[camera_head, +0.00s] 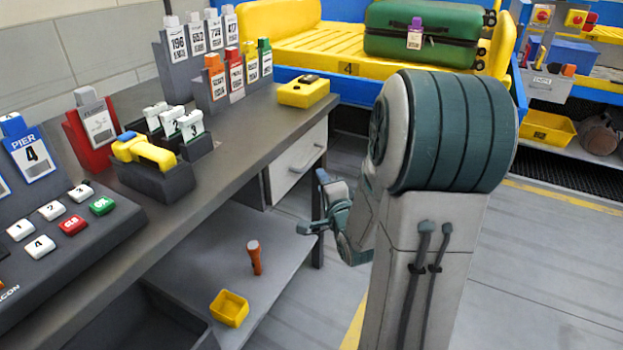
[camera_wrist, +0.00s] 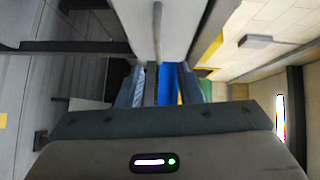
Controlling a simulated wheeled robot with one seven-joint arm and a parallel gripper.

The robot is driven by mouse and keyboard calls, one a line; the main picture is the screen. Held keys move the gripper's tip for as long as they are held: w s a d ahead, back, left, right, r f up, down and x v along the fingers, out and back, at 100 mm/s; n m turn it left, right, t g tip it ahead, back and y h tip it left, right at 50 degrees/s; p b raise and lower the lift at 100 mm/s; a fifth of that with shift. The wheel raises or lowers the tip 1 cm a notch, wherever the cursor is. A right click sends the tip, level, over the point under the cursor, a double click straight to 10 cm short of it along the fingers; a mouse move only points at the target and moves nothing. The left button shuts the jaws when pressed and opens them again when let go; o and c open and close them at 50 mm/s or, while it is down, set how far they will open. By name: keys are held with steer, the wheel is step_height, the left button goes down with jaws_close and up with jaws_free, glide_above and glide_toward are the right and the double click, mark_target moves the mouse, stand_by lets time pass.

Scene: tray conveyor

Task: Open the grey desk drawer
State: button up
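The grey desk drawer (camera_head: 284,176) is under the far end of the dark desk top, and its front looks flush with the desk. Its bar handle (camera_head: 306,159) runs across the front. In the wrist view the drawer front (camera_wrist: 185,25) fills the top middle, with the handle (camera_wrist: 157,32) as an upright bar. My gripper (camera_head: 312,203) is below and in front of the drawer in the head view, apart from the handle. In the wrist view my gripper (camera_wrist: 167,84) has its fingers spread with a gap between them, empty. My arm hides part of the floor.
The desk top (camera_head: 235,135) holds a yellow scanner (camera_head: 145,152), a yellow box (camera_head: 303,91) and tag holders. A lower shelf (camera_head: 285,245) holds an orange-brown object (camera_head: 254,257) and a yellow bin (camera_head: 229,308). A green suitcase (camera_head: 385,38) lies on the yellow conveyor tray (camera_head: 325,58) behind.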

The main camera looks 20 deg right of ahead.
mark_target(315, 157)
steer(key=w+d+m+b, duration=0.1)
steer(key=w, duration=0.3)
steer(key=w+d+m+t+b, duration=0.1)
steer(key=w+b, duration=0.1)
steer(key=w, duration=0.2)
steer(key=w+d+f+t+b, duration=0.1)
steer(key=w+b, duration=0.1)
steer(key=w, duration=0.2)
steer(key=shift+w+d+m, duration=0.25)
steer(key=shift+w+m, duration=0.15)
steer(key=shift+c, duration=0.3)
jaws_close()
